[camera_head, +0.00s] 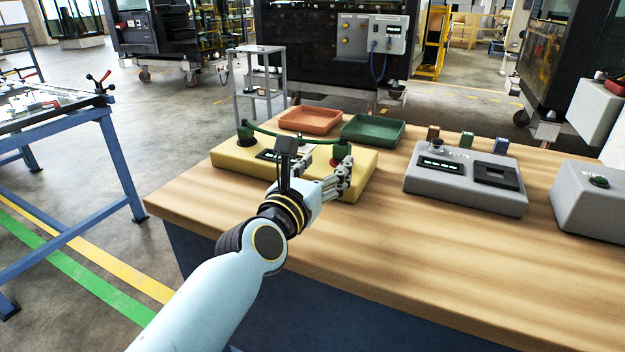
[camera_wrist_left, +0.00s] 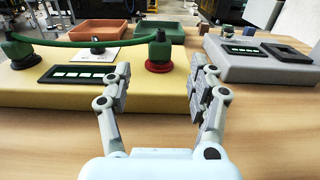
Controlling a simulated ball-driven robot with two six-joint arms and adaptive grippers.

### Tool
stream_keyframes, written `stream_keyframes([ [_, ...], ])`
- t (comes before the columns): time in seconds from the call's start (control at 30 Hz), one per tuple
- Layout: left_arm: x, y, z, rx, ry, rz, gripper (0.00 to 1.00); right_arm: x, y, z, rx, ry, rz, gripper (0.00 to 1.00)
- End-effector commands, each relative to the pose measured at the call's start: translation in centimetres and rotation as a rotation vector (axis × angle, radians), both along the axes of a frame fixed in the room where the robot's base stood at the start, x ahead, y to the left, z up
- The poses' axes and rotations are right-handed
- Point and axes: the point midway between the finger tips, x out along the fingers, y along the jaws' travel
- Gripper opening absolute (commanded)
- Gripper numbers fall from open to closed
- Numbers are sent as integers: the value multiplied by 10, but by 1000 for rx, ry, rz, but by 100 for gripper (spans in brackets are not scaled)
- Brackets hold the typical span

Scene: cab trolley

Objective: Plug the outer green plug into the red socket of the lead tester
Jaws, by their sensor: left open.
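The lead tester is a yellow box (camera_head: 230,157) on the wooden bench, with a dark display strip (camera_wrist_left: 88,73). A green lead (camera_wrist_left: 95,42) arches over it between two green plugs. The right-hand green plug (camera_head: 342,148) stands upright at the red socket (camera_wrist_left: 159,67); it also shows in the left wrist view (camera_wrist_left: 160,48). I cannot tell how deep it sits. The other green plug (camera_wrist_left: 18,48) stands at the left end of the box. My left gripper (camera_head: 338,174) is open, its fingers on either side of the right plug's line, short of it. My right gripper is not in view.
An orange tray (camera_head: 311,121) and a green tray (camera_head: 373,131) lie behind the tester. A grey instrument (camera_head: 465,185) and another grey box (camera_head: 590,210) stand to the right. The bench front right of my gripper is clear.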

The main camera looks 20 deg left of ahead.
Motion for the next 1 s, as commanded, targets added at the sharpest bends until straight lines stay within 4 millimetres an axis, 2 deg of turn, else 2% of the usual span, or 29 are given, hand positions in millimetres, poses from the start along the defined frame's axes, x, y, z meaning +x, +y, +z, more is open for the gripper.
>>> stream_keyframes([
  [0.1, -26, 1, -1, -2, 1, 1, 59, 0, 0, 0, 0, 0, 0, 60],
  [0.3, -50, 2, 0, -1, 0, 0, 59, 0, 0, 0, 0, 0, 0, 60],
  [0.7, -56, 2, 0, 0, -1, 0, 61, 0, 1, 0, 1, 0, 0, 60],
  [1.0, -56, 2, 0, 0, -1, 0, 100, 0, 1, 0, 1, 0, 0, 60],
])
